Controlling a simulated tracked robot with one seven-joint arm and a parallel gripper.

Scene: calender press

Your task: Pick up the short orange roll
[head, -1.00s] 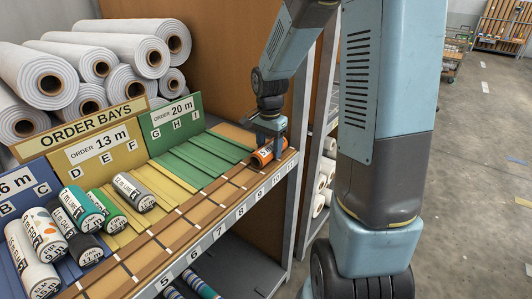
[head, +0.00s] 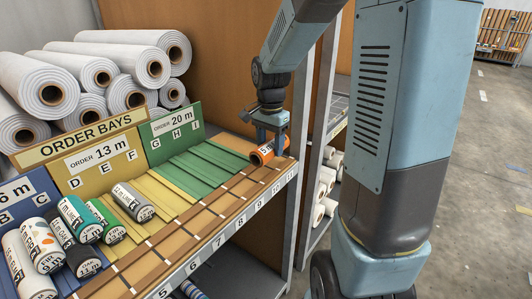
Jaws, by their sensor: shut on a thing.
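The short orange roll (head: 263,155) lies at the right end of the shelf, near the numbers 10 and 11, with a printed label on its end. My gripper (head: 270,143) points down over it and is shut on it. The far side of the roll and part of the fingers are hidden. I cannot tell whether the roll is clear of the shelf surface.
Several short rolls, one with a green end (head: 107,225), lie at the left in the blue and yellow bays. The green bay (head: 205,165) is empty. Large white rolls (head: 110,55) are stacked behind. A grey shelf post (head: 303,130) stands close to the right of my gripper.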

